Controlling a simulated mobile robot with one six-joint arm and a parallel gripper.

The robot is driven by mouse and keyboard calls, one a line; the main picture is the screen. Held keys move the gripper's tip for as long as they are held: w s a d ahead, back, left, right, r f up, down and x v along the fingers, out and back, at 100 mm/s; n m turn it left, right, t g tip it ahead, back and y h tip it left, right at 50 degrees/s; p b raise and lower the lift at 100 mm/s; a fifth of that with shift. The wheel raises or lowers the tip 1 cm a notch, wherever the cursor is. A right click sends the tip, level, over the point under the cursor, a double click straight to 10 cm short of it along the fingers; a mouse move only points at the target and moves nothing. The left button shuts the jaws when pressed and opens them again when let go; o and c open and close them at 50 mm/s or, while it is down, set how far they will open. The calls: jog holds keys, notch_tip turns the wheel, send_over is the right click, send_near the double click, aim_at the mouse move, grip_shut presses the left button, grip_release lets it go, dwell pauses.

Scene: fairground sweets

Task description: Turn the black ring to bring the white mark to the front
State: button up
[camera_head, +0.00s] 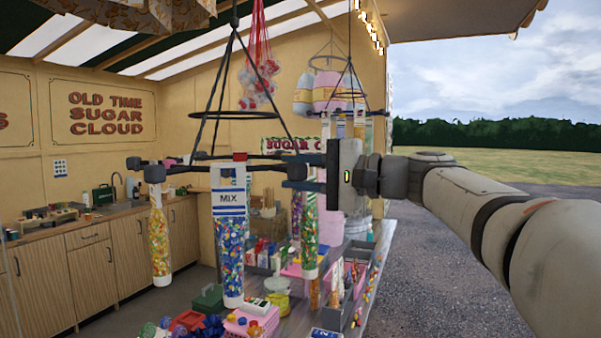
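A black ring (205,156) hangs level from black rods that meet above it. Dark knobs (155,173) sit around its rim, and tubes of coloured sweets hang from it. The tube labelled MIX (232,245) hangs at the ring's front, under a small red piece (239,156). I cannot make out a white mark on the ring itself. My gripper (298,172) reaches in from the right at the ring's right side. Its two fingers lie one above the other, with a dark part of the ring seemingly between them. Whether they touch it is unclear.
A smaller black hoop (240,115) circles the rods higher up. Another sweet tube (160,245) hangs at the left, and one (309,232) hangs below my gripper. A crowded counter (300,320) stands below. A second hanging rack (345,105) is behind. Open gravel (440,260) lies right.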

jog(key=shift+c, duration=0.8)
jog(key=shift+w+d+r+p, duration=0.1)
jog(key=shift+w+d+p, duration=0.4)
jog(key=shift+w+d, duration=0.7)
jog(key=shift+w+d+f+p, duration=0.1)
jog(key=shift+w+d+p, duration=0.55)
jog(key=shift+w, duration=0.85)
jog(key=shift+w+d+r+p, duration=0.1)
jog(key=shift+w+d+p, duration=0.2)
jog(key=shift+w+d, duration=0.95)
jog(key=shift+w+d+p, duration=0.25)
jog(key=shift+w+p, duration=0.7)
jog(key=shift+w, duration=1.35)
jog(key=shift+w+d+p, duration=0.3)
jog(key=shift+w+p, duration=0.7)
jog(key=shift+w, duration=1.35)
jog(key=shift+w+d+p, duration=0.25)
jog(key=shift+w+p, duration=0.7)
jog(key=shift+w, duration=1.35)
jog(key=o, duration=0.7)
jog(key=b+v, duration=0.1)
jog(key=v, duration=0.9)
